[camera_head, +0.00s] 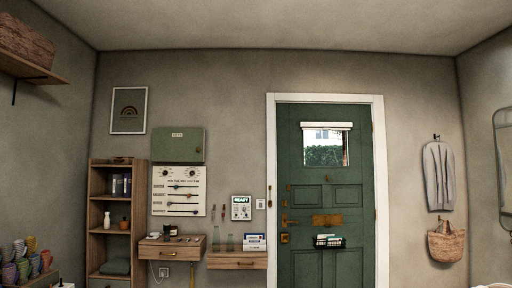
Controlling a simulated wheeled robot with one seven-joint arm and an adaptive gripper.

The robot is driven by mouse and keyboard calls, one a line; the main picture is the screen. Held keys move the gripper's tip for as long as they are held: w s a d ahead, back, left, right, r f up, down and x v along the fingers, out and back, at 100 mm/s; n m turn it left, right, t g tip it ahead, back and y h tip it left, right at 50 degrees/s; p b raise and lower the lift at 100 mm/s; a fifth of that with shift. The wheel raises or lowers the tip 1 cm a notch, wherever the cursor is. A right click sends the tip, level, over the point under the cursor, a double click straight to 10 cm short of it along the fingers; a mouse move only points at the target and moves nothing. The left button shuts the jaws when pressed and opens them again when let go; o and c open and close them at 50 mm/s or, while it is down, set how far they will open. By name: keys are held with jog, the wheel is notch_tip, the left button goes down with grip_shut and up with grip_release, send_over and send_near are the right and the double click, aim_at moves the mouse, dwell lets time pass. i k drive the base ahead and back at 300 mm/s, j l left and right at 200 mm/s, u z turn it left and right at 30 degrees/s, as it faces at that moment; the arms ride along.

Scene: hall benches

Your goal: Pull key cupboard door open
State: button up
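The key cupboard (178,146) is a small green box on the far wall, left of the green room door. Its front has a pale label that seems to read "KEYS" near the top. The cupboard door looks shut, with a small knob (199,150) near its right edge. The inside is hidden. My gripper is not in view, and no part of my arm shows near the cupboard.
A white panel (179,206) with dials and sliders hangs directly below the cupboard. Two small wooden drawer shelves (171,250) jut out beneath, with small items on top. A wooden bookcase (97,220) stands to the left. The air before the cupboard looks clear.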

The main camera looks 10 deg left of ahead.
aim_at(167, 145)
jog(key=u, duration=1.1)
jog(key=i, duration=3.15)
jog(key=i+j+u, duration=0.05)
jog(key=j, duration=0.15)
